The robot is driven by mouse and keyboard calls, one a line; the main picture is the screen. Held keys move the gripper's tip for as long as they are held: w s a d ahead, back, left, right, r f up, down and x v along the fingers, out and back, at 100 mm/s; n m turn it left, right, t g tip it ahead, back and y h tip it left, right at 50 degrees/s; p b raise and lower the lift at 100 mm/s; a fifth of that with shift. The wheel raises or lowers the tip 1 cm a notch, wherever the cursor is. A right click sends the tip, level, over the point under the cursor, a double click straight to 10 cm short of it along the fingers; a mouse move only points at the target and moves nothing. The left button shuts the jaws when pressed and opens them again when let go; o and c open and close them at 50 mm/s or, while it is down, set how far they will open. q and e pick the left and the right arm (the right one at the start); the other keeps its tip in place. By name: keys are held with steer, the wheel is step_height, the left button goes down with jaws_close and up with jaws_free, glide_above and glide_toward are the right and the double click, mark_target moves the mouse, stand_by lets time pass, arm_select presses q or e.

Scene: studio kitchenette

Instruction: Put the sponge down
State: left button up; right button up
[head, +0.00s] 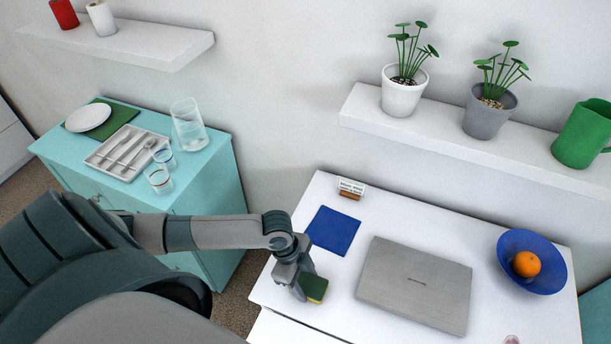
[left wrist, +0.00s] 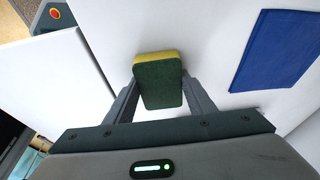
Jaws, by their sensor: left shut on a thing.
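The sponge (head: 315,288), green on one face and yellow on the other, is between the fingers of my left gripper (head: 302,281) at the left part of the white table (head: 330,325). In the left wrist view the sponge (left wrist: 158,84) shows its green face, with a yellow edge at the far side. My left gripper (left wrist: 160,102) is shut on it, one finger on each side. I cannot tell whether the sponge touches the table. My right gripper is not in view.
A blue mat (head: 333,230) lies behind the gripper, beside a small card holder (head: 351,189). A closed laptop (head: 414,284) lies to the right, then a blue bowl (head: 508,243) with an orange (head: 526,264). A turquoise cabinet (head: 215,190) with tableware stands at left.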

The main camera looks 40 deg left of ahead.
arm_select(q)
steer(key=shift+s+f, duration=0.1)
steer(key=shift+f, duration=0.15)
